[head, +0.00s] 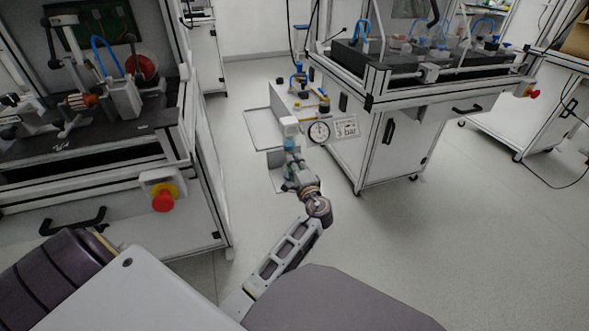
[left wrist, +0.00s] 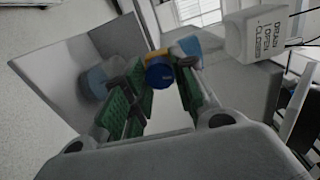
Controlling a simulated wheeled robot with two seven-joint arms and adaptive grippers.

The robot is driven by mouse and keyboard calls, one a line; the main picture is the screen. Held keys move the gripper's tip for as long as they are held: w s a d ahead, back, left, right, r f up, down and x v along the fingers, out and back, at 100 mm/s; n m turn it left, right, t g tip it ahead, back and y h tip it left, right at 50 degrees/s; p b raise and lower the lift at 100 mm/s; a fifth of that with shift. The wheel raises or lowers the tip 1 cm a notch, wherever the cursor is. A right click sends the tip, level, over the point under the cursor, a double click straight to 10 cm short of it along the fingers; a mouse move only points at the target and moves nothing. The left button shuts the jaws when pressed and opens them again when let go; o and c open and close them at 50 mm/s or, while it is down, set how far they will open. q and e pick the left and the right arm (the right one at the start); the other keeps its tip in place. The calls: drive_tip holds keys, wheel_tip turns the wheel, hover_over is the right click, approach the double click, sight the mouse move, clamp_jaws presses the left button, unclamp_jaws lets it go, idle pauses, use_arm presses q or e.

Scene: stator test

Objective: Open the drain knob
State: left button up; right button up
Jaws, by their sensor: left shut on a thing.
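The drain knob (left wrist: 160,72) is a small blue cap with a yellow band beside it. In the left wrist view it sits between the green-padded fingertips of my left gripper (left wrist: 160,88). In the head view my left gripper (head: 290,158) reaches up to the knob's blue body (head: 289,144), at the side of the white test bench. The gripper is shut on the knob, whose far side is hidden. A white label block (left wrist: 253,36) reading DRAIN, OPEN, CLOSED stands next to the knob. My right gripper is not in view.
A round pressure gauge (head: 319,132) and a bar sign (head: 346,128) stand right of the knob. A bent metal plate (left wrist: 70,80) is close on the left and reflects the gripper. A red emergency button (head: 164,197) is on the left station. The floor (head: 420,240) at right is clear.

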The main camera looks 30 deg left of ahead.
use_arm(q)
drive_tip(key=shift+n+b, duration=0.45)
drive_tip(key=shift+n, duration=0.35)
drive_tip(key=o, duration=1)
drive_tip(key=shift+o, duration=0.2)
drive_tip(key=shift+r, duration=0.1)
